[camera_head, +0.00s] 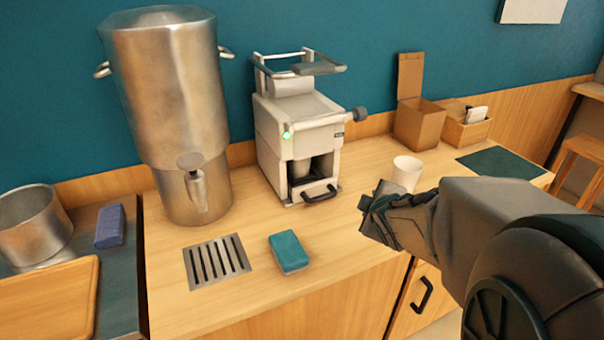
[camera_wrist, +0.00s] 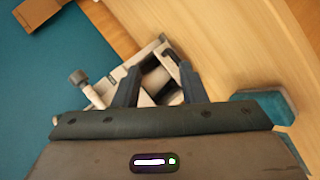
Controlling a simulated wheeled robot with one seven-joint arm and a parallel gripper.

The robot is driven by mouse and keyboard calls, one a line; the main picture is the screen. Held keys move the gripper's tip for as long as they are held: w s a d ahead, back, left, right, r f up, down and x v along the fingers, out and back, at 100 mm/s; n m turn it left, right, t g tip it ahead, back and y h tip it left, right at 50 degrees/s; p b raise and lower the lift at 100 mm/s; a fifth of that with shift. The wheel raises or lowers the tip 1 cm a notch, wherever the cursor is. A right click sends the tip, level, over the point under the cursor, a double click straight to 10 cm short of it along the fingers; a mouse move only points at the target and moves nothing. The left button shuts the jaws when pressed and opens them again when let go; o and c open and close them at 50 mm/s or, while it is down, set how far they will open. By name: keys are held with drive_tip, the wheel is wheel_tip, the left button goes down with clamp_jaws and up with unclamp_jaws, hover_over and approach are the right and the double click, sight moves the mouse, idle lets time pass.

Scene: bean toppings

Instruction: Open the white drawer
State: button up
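The white drawer (camera_head: 309,190) is at the bottom front of a white machine (camera_head: 295,125) on the wooden counter. It has a black bar handle (camera_head: 320,194) and looks shut. A cup sits in the bay above it. My gripper (camera_head: 372,208) is to the right of the drawer and nearer the camera, apart from the handle. In the wrist view, my gripper's two fingers (camera_wrist: 160,72) are spread with nothing held between them.
A large metal dispenser (camera_head: 172,110) stands left of the machine. A teal sponge (camera_head: 288,252) and a drain grate (camera_head: 217,262) lie in front. A white cup (camera_head: 406,173) stands behind my gripper. A cardboard box (camera_head: 417,122) is further back. The counter between drawer and gripper is clear.

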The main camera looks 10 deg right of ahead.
sight(323, 199)
drive_tip(key=w+f+n+t+y+b, duration=0.1)
drive_tip(key=f+n+b, duration=0.1)
drive_tip(key=f, duration=0.1)
drive_tip(key=w+a+f+n+t+y+b, duration=0.1)
drive_tip(key=w+f+n+y+b, duration=0.1)
drive_tip(key=f+n, duration=0.1)
drive_tip(key=w+f+n+t+y+b, duration=0.1)
drive_tip(key=f+n+b, duration=0.1)
drive_tip(key=f, duration=0.1)
drive_tip(key=shift+w+a+n+y, duration=0.15)
drive_tip(key=shift+a+n+y, duration=0.2)
drive_tip(key=shift+n+y, duration=0.05)
drive_tip(key=shift+w+a+f+n+t+y+b, duration=0.15)
drive_tip(key=shift+a+n+t+y+b, duration=0.1)
drive_tip(key=shift+n+y+b, duration=0.2)
drive_tip(key=shift+a+f+n+t+y+b, duration=0.15)
drive_tip(key=shift+a+n+y+b, duration=0.15)
drive_tip(key=shift+n+y, duration=0.2)
drive_tip(key=b+x, duration=0.1)
drive_tip(key=x, duration=1.2)
drive_tip(key=shift+w, duration=0.25)
clamp_jaws()
